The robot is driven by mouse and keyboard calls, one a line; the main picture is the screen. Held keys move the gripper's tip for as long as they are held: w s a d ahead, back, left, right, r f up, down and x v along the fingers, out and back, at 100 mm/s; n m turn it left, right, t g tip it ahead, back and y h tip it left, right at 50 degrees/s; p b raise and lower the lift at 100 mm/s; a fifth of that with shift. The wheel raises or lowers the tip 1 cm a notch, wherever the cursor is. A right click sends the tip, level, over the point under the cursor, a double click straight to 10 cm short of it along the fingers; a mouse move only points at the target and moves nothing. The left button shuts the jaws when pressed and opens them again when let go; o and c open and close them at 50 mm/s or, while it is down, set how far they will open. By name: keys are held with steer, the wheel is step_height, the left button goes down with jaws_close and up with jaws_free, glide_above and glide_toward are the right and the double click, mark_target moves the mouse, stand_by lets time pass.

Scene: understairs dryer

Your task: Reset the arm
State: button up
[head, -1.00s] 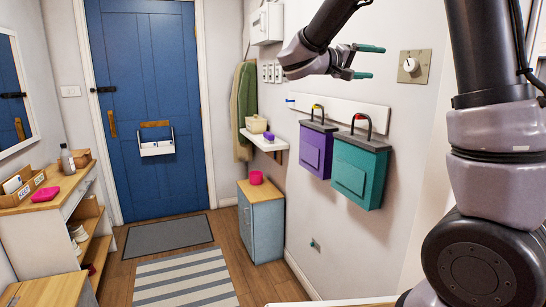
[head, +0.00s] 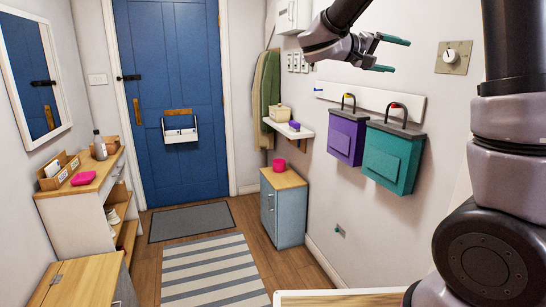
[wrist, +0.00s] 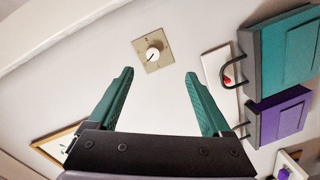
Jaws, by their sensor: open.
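My gripper (head: 388,54) is raised at the top of the head view, in front of the right wall. Its two teal fingers are apart with nothing between them. In the wrist view my gripper (wrist: 160,88) is also open and empty, and a square plate with a round white dial (wrist: 153,54) shows on the wall beyond the fingertips. The dial also shows in the head view (head: 453,57), right of the fingers and apart from them.
A purple box (head: 346,137) and a teal box (head: 393,160) hang on the right wall below my gripper. A small shelf (head: 287,130), a blue-grey cabinet (head: 284,212) and a wooden-topped dresser (head: 80,190) stand further off. The striped rug (head: 213,270) lies on clear floor.

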steer(key=s+d+f+g+y, duration=0.35)
steer(key=s+f+y, duration=0.5)
steer(key=s, duration=0.55)
steer(key=s+a+m+t+y, duration=0.2)
steer(key=s+a+t+y, duration=0.3)
steer(key=s+a+y, duration=0.2)
steer(key=a+y, duration=0.2)
steer(key=a, duration=0.2)
steer(key=shift+s+f, duration=0.25)
steer(key=shift+f, duration=0.05)
